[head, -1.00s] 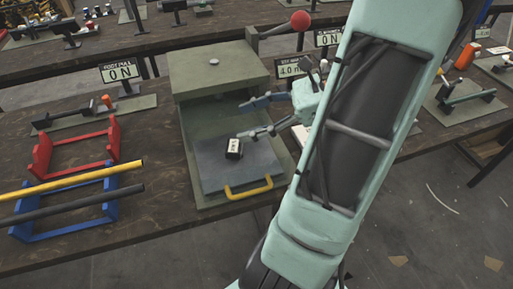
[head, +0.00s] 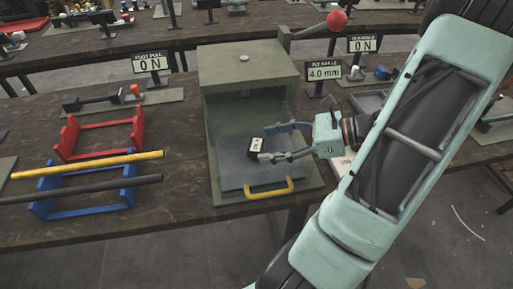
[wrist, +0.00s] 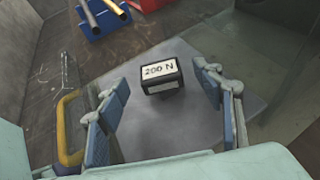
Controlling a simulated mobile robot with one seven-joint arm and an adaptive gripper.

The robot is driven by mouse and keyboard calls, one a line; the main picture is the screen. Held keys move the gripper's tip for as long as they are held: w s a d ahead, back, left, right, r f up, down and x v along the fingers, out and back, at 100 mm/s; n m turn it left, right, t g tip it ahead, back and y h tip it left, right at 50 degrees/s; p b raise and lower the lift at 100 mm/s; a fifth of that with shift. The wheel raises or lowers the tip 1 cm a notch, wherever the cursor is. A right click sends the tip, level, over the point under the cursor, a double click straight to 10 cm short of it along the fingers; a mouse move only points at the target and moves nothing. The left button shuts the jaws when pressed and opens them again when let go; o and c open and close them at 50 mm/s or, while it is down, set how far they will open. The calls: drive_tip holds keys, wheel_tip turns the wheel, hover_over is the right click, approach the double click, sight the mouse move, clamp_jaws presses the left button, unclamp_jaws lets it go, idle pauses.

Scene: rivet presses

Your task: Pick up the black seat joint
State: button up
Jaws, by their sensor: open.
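The black seat joint (head: 256,148) appears as a small black block with a white label on the press's grey sliding plate (head: 238,178). In the wrist view the block (wrist: 162,77) shows the label "200 N". My gripper (head: 267,142) is open and empty, reaching in from the right at the mouth of the press. In the head view its fingertips are close to the block's right side. In the wrist view the block lies between the two blue fingers but beyond their tips, with a gap on each side.
The green-grey press housing (head: 246,66) stands over the back of the plate. A yellow handle (head: 269,189) is at the plate's front edge. To the left are a red frame (head: 103,137) and a blue frame (head: 82,206) carrying a yellow bar and a dark bar.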

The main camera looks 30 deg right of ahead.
sight(257, 144)
drive_tip(key=x, duration=0.4)
drive_tip(key=shift+w+a, duration=0.15)
drive_tip(key=shift+c, duration=0.4)
drive_tip(key=c, duration=1.3)
drive_tip(key=shift+o, duration=0.2)
drive_tip(key=shift+r, duration=0.1)
